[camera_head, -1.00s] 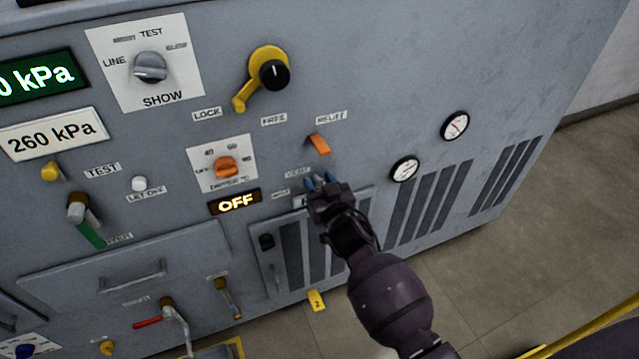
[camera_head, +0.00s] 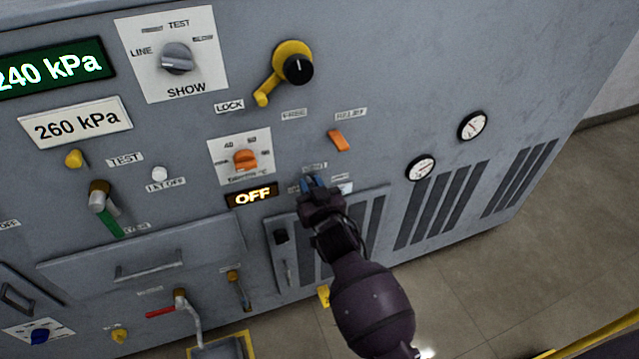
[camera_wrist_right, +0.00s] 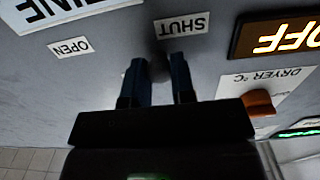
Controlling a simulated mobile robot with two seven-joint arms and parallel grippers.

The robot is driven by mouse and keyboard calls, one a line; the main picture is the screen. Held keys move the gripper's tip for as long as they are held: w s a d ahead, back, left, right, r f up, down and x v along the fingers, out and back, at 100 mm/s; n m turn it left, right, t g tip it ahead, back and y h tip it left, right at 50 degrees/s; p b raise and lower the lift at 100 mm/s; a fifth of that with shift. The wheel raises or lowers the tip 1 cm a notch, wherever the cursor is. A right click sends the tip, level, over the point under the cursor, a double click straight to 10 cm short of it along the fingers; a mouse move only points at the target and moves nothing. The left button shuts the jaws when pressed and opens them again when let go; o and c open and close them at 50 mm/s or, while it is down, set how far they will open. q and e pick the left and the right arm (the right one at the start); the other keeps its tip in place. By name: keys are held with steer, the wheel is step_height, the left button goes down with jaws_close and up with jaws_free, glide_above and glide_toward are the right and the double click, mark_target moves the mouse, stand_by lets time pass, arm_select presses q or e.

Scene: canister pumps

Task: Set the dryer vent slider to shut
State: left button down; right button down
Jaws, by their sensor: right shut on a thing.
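The dryer vent slider's small dark grey knob (camera_wrist_right: 158,68) shows between the two blue fingertips of my right gripper (camera_wrist_right: 158,78) in the right wrist view. It sits just beside the SHUT label (camera_wrist_right: 182,25), well away from the OPEN label (camera_wrist_right: 70,48). In the head view my right gripper (camera_head: 312,184) is at the panel below the VENT label (camera_head: 314,166), shut on the knob. It hides the knob and most of the slider's track there. My left gripper is in neither current view.
The OFF display (camera_head: 252,194) and orange dryer dial (camera_head: 245,159) lie left of the gripper. An orange relief lever (camera_head: 338,140) is above right. A louvred door with a dark latch (camera_head: 281,237) is below. Two gauges (camera_head: 421,168) stand right.

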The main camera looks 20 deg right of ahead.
steer(key=shift+a, duration=0.2)
steer(key=c, duration=0.9)
jaws_free()
steer(key=shift+a, duration=0.1)
steer(key=shift+c, duration=0.2)
steer(key=shift+s, duration=0.55)
steer(key=s+p, duration=0.1)
steer(key=s, duration=0.8)
steer(key=shift+s+d+p, duration=0.25)
steer(key=shift+s+p, duration=0.15)
steer(key=shift+f, duration=0.1)
